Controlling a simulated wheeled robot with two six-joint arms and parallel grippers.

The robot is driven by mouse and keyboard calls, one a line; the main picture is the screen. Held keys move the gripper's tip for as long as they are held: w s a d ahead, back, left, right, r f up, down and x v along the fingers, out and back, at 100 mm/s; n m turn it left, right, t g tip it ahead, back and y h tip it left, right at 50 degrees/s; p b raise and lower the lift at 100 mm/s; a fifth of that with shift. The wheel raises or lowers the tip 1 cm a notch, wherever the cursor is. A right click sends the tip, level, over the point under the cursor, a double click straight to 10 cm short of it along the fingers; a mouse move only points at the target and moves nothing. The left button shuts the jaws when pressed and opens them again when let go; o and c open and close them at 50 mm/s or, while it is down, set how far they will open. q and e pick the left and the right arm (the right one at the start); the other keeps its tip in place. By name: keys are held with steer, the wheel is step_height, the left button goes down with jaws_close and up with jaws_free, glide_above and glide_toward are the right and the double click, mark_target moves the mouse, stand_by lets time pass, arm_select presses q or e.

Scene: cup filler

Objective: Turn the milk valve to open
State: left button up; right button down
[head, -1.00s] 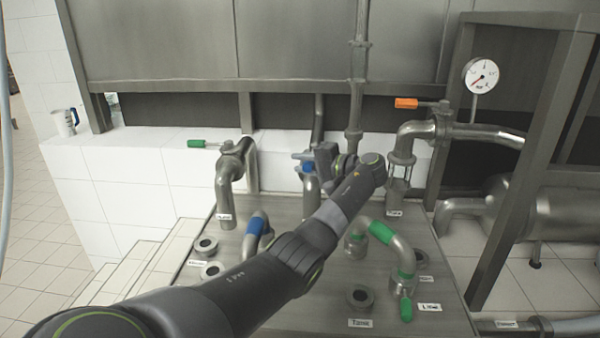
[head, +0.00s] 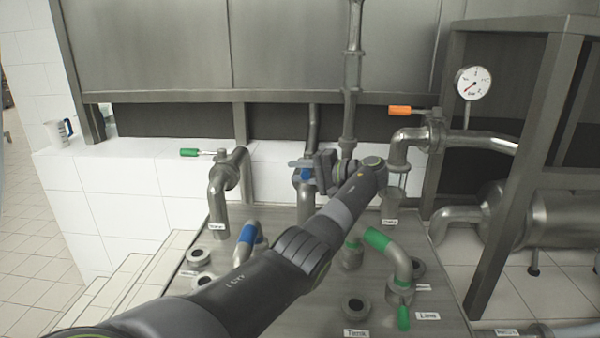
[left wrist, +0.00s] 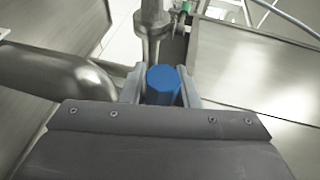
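A valve with a blue handle (head: 297,164) sits on a bent pipe (head: 305,205) in the middle of the head view. No readable label shows which valve carries milk. My left gripper (head: 314,168) is at the blue handle, with my arm reaching in from the lower left. In the left wrist view the blue handle end (left wrist: 162,83) lies between the two grey fingers (left wrist: 161,88), which sit close against both its sides. The fingers look shut on it. The gripper body hides part of the valve. My right gripper is not in view.
A green-handled valve (head: 190,152) stands to the left and an orange-handled one (head: 400,110) to the right, near a gauge (head: 473,83). A bent hose pipe with green bands (head: 400,258) and a blue-banded pipe (head: 246,238) rise from the metal table (head: 300,318).

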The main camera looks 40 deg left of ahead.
arm_select(q)
steer(key=o, duration=0.3)
steer(key=shift+w, duration=0.1)
steer(key=shift+o, duration=0.2)
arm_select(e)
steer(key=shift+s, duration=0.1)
arm_select(q)
steer(key=shift+d, duration=0.1)
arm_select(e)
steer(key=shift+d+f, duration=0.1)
arm_select(q)
steer(key=shift+d, duration=0.3)
steer(key=b+v, duration=0.2)
steer(key=v, duration=0.9)
steer(key=shift+b, duration=0.35)
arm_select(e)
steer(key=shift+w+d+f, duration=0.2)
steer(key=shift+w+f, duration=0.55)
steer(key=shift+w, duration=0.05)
arm_select(q)
steer(key=shift+d+r, duration=0.1)
steer(key=shift+r, duration=0.05)
